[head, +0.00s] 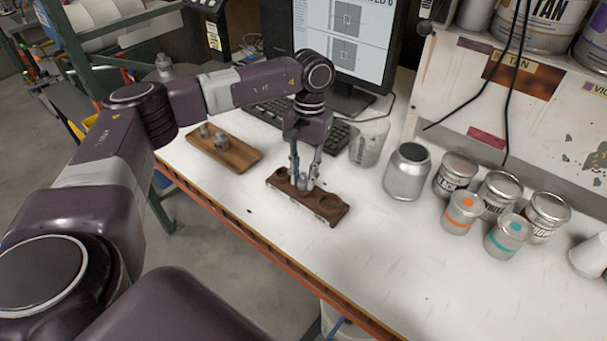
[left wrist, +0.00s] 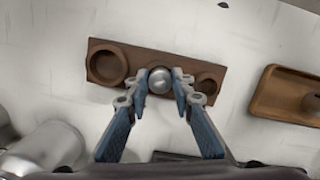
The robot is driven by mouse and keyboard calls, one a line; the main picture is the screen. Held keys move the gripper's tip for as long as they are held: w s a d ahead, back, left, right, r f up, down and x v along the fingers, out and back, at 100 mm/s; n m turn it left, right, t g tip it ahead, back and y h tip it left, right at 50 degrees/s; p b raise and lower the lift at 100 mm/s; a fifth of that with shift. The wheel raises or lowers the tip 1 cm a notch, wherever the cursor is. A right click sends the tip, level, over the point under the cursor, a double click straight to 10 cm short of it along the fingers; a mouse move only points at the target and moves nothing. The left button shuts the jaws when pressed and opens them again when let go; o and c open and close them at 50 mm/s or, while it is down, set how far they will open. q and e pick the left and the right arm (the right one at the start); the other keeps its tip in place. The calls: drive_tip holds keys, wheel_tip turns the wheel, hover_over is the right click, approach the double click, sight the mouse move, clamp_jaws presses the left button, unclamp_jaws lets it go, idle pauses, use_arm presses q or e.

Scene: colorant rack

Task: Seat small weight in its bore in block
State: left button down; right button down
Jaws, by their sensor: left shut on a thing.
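The dark wooden block (head: 322,212) lies on the white bench, and it also shows in the left wrist view (left wrist: 135,61). It has a larger round bore (left wrist: 107,65) at one end and a smaller one (left wrist: 207,82) at the other; both look empty. My left gripper (head: 303,184) points down over the block's middle, its blue fingers shut on a small grey metal weight (left wrist: 160,80). The weight is between the two visible bores. Whatever lies under it is hidden, and I cannot tell whether it touches the block. My right gripper is not in view.
A wooden tray (head: 240,156) with grey weights (head: 220,140) lies left of the block. A keyboard (head: 270,112) and a clear cup (head: 369,142) stand behind. A silver jar (head: 407,172) and several paint cans are at the right. The bench front is clear.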

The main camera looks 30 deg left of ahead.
use_arm(q)
drive_tip(key=shift+f+b, duration=0.3)
drive_tip(key=shift+f, duration=0.2)
drive_tip(key=c, duration=1.6)
unclamp_jaws()
drive_tip(key=shift+f, duration=0.1)
wheel_tip(320, 180, up, 12)
drive_tip(key=w, duration=0.1)
drive_tip(key=shift+w+a, duration=0.15)
drive_tip(key=shift+w, duration=0.2)
